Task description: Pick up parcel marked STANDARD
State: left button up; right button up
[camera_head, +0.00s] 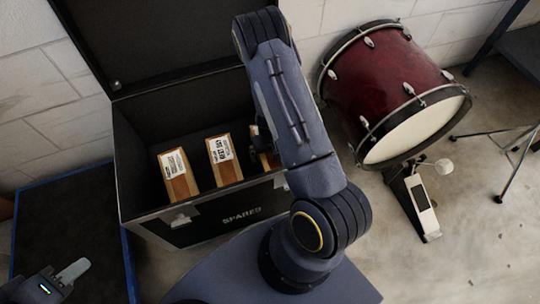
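Three brown parcels with white labels stand in a row in an open black case (140,165) marked SPARES: a left parcel (183,187), a middle parcel (228,172) and a right parcel (266,160). The right parcel is largely hidden behind my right arm. The label print is too small to read surely, so I cannot tell which one is STANDARD. My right arm rises over the case's right side; its gripper is mostly hidden behind the arm, near the right parcel. My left gripper (72,272) is low at the left, apart from the case, with one pale finger clear.
The case's raised lid (150,40) stands at the back. A red bass drum (385,80) with a pedal (422,200) is on the floor at right, near thin stand legs (510,160). A dark blue-edged surface (75,220) lies left of the case.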

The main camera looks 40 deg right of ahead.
jog(key=c, duration=1.6)
jog(key=shift+r, duration=0.1)
